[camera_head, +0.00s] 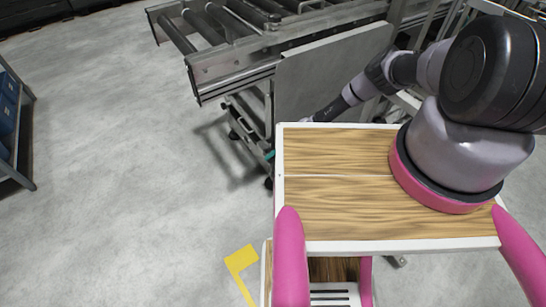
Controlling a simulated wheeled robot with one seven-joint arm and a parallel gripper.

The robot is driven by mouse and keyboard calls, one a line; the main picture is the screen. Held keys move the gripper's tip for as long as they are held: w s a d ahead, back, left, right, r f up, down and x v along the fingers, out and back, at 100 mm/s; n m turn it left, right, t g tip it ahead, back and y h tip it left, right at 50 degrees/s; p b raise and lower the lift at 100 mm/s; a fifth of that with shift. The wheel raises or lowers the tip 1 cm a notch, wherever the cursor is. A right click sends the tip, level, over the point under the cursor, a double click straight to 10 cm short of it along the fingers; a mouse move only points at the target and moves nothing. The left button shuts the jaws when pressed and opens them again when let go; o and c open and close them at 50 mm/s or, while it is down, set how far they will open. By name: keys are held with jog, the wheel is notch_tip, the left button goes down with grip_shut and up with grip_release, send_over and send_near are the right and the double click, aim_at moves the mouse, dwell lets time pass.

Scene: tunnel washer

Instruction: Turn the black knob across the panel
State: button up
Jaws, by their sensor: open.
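The black knob is not visible in the head view. A flat grey upright panel (322,72) stands beyond my wooden top, beside the roller conveyor; I cannot tell whether it bears the knob. My arm reaches forward and left, down along this panel. My gripper (312,117) shows only as a small dark end just above the far edge of my wooden top, close to the panel's lower part. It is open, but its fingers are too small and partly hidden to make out. I see nothing held in it.
A metal roller conveyor (228,45) runs across the back, its frame on legs with castors. A shelf rack with blue bins (8,100) stands at the far left. A yellow floor marking (241,260) lies near my base. The grey floor at left is clear.

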grip_shut()
jog(key=shift+s+f, duration=0.1)
jog(key=shift+s+d+f+g+y, duration=0.1)
jog(key=shift+s+f+g+y, duration=0.1)
jog(key=shift+g+y, duration=0.5)
jog(key=shift+w+r+m+y, duration=0.1)
jog(key=shift+m+y, duration=0.2)
jog(key=shift+y, duration=0.2)
